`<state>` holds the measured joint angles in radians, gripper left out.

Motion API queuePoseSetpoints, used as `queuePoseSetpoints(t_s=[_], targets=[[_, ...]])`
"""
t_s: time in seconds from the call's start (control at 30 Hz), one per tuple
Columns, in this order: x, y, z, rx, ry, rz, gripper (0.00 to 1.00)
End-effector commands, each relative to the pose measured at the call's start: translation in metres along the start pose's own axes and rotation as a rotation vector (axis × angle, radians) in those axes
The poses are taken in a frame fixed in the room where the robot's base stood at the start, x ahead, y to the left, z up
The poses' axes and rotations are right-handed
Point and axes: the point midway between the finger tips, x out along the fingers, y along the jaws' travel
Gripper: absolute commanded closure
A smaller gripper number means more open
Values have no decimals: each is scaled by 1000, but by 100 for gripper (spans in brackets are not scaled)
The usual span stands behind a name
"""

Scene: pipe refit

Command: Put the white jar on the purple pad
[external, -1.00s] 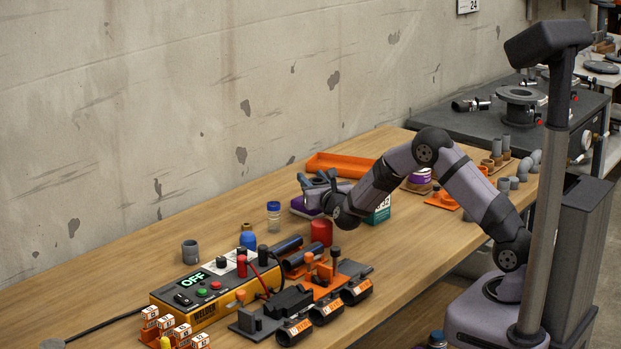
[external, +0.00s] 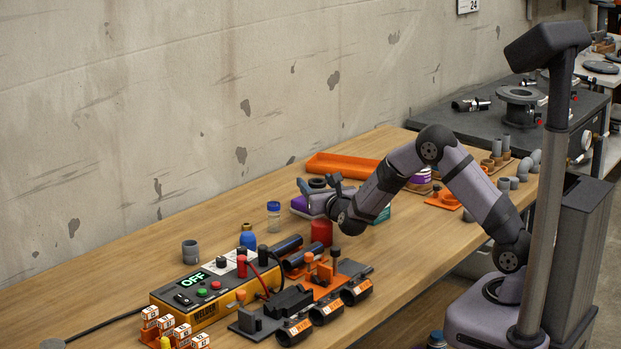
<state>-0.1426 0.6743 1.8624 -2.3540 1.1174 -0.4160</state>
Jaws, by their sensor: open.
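The purple pad (external: 298,210) lies on the wooden bench, left of my gripper and partly hidden by it. My gripper (external: 318,190) is open and points left, over or just in front of the pad. A dark round shape shows between the fingers; I cannot tell whether it is a jar's lid or part of the gripper. A small pale, clear-looking jar with a blue lid (external: 273,216) stands upright left of the pad, apart from the gripper. No plainly white jar can be made out.
A red cylinder (external: 321,232) stands just below my gripper. A blue bottle (external: 248,238) and a yellow welder box (external: 207,300) are nearer the front. An orange tray (external: 342,166) lies behind. The bench left of the grey pipe fitting (external: 190,252) is mostly clear.

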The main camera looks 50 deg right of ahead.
Motion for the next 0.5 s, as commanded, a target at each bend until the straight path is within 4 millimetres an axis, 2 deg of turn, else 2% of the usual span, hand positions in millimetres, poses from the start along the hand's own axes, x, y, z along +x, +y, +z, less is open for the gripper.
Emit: queuePoseSetpoints(t_s=[0.1,0.3,0.5], targets=[[-24,2,0,2,0,3,47],[-58,1,0,1,0,3,47],[-80,0,0,2,0,1,47]])
